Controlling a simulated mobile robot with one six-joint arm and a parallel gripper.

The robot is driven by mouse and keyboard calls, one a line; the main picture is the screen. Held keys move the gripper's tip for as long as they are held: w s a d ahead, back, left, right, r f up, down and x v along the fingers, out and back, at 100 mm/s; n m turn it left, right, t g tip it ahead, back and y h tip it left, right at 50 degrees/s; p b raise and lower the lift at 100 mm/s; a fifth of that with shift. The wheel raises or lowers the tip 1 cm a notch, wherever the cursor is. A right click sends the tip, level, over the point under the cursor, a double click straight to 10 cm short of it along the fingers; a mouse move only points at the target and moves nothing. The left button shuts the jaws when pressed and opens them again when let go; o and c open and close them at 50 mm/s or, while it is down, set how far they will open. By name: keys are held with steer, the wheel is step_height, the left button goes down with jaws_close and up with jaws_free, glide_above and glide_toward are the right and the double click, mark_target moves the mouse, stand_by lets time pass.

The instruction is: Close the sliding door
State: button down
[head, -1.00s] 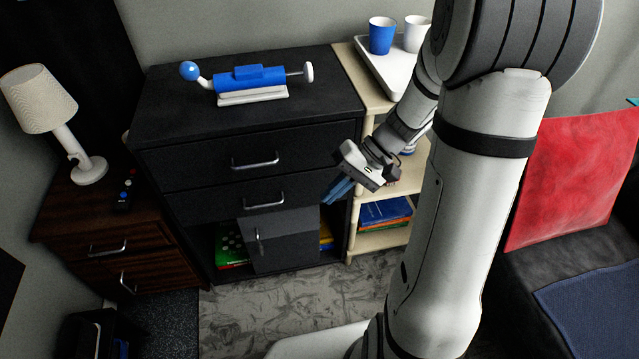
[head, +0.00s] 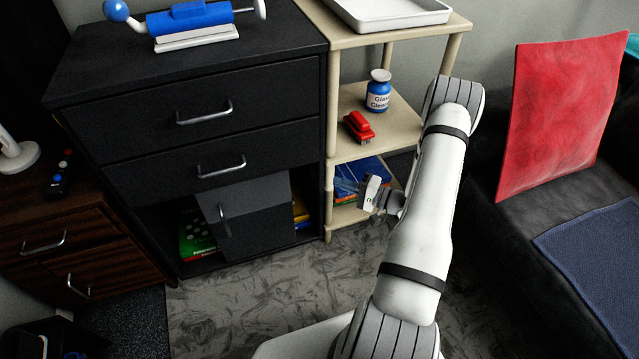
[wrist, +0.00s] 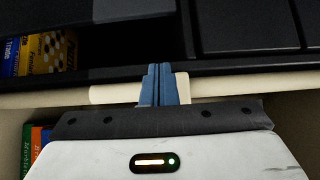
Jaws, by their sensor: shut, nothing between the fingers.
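The sliding door (head: 255,222) is a dark panel in the lower compartment of the black cabinet (head: 110,155). In the head view it stands mid-opening, with gaps on both sides. Its upright metal handle (head: 222,212) is near its left edge. My gripper (head: 345,186) is low in front of the beige shelf unit, to the right of the door and apart from its handle. Its blue fingers are together and empty. In the wrist view the shut fingers (wrist: 158,85) point at the cabinet's edge, across a pale post. The handle is not clear in that view.
A green box (head: 196,238) shows left of the door and yellow items (head: 300,210) right of it. The shelf unit (head: 330,130) holds a red object (head: 358,126) and a blue bottle (head: 377,95). The floor rug (head: 260,290) before the cabinet is clear.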

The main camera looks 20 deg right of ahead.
steer(key=w+a+b, duration=0.3)
steer(key=w+a, duration=0.3)
steer(key=a, duration=0.4)
steer(key=shift+w+a, duration=0.2)
steer(key=shift+a, duration=0.15)
